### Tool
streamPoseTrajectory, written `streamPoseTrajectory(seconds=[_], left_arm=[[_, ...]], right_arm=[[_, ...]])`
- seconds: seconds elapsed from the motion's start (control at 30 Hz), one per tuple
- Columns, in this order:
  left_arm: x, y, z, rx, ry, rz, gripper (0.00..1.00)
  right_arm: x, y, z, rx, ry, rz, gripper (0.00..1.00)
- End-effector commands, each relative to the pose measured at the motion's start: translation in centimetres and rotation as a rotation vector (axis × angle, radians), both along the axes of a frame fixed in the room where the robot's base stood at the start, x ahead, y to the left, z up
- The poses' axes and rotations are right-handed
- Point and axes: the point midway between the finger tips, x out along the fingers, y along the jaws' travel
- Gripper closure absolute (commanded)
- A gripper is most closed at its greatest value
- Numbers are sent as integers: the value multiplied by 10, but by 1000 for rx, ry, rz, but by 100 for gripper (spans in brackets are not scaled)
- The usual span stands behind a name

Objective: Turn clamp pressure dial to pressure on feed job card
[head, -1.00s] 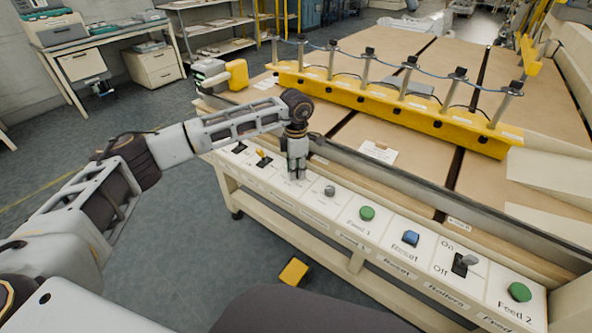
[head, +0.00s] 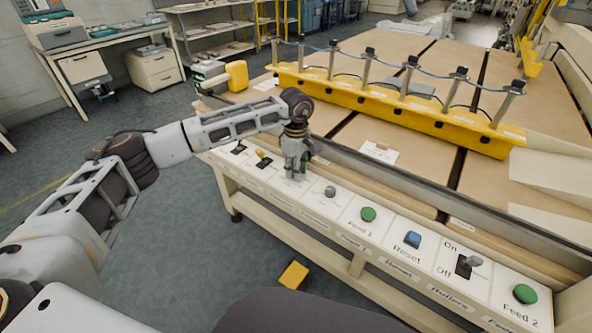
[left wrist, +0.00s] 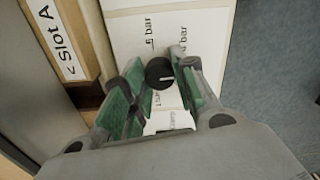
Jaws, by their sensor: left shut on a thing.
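The dark round clamp pressure dial (left wrist: 160,72) with a white pointer line shows in the left wrist view between my left fingers. "bar" markings stand around it on the white panel; their numbers are hard to read. My left gripper (head: 295,175) points down at the control panel (head: 330,205) and is shut on the dial, hiding it in the head view. The same gripper shows green finger pads in the left wrist view (left wrist: 163,88). A white card (head: 379,153) lies on the machine bed; its text is too small to read. My right gripper is out of view.
To the right along the panel are a grey knob (head: 330,192), a green Feed 1 button (head: 368,214), a blue Reset button (head: 413,239), a rollers switch (head: 466,264) and a green Feed 2 button (head: 525,293). A yellow clamp bar (head: 400,112) crosses the bed behind.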

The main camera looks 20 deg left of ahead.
Motion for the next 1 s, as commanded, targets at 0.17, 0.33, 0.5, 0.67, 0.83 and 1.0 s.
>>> streamPoseTrajectory(seconds=[0.17,0.33,0.5,0.67,0.83,1.0], left_arm=[[1,0,2,-2,-4,-22,96],[1,0,2,-2,-4,-25,96],[1,0,2,-2,-4,-24,96],[1,0,2,0,-3,-24,53],[1,0,1,0,-2,-24,49],[0,0,1,0,-1,-24,49]], right_arm=[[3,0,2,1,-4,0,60],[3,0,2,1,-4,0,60],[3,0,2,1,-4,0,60],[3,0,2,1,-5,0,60],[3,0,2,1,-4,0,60],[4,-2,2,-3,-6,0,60]])
